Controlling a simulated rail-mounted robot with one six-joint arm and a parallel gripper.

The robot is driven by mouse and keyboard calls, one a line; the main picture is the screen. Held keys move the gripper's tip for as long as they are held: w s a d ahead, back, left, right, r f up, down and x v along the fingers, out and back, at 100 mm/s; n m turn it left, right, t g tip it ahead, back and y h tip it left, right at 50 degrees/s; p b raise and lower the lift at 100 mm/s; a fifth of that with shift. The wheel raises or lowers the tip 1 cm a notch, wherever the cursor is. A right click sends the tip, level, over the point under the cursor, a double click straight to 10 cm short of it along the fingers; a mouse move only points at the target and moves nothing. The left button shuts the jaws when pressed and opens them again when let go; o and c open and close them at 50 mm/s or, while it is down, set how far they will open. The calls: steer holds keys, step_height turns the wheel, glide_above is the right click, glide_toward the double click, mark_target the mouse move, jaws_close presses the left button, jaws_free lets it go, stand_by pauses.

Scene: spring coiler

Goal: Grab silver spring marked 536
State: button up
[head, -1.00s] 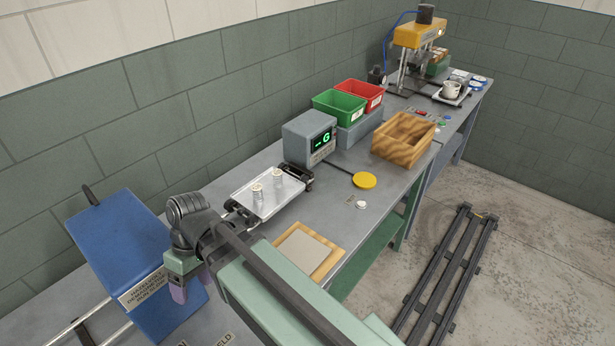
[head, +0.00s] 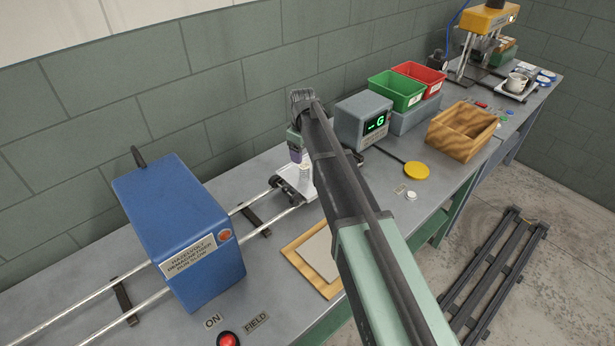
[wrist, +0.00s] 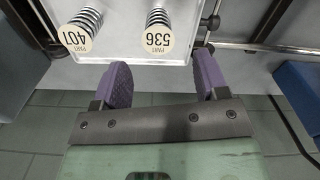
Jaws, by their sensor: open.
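The silver spring marked 536 (wrist: 158,24) stands on a pale tray (wrist: 120,47) in the wrist view, its round cream label facing the camera. The spring marked 401 (wrist: 83,27) stands to its left on the same tray. My gripper (wrist: 163,82) is open and empty, its two purple pads apart. In the wrist picture the 536 spring lies just beyond the pads, roughly between their lines, not between the pads themselves. In the head view my gripper (head: 296,150) is over the tray (head: 296,190). My arm hides most of the tray there.
The tray sits by rails leading to a blue demagnetizer box (head: 178,230). A grey display unit (head: 363,120), green bin (head: 397,90), red bin (head: 420,76) and wooden box (head: 462,130) stand to the right. A wood-framed pad (head: 318,262) lies in front.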

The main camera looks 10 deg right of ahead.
mark_target(304, 165)
step_height(304, 165, down, 9)
steer(key=b, duration=0.7)
steer(key=shift+w+d+f, duration=0.1)
steer(key=shift+w, duration=0.05)
steer(key=shift+r, duration=0.3)
steer(key=c, duration=1)
steer(key=shift+r, duration=0.1)
step_height(304, 165, up, 20)
steer(key=p, duration=2)
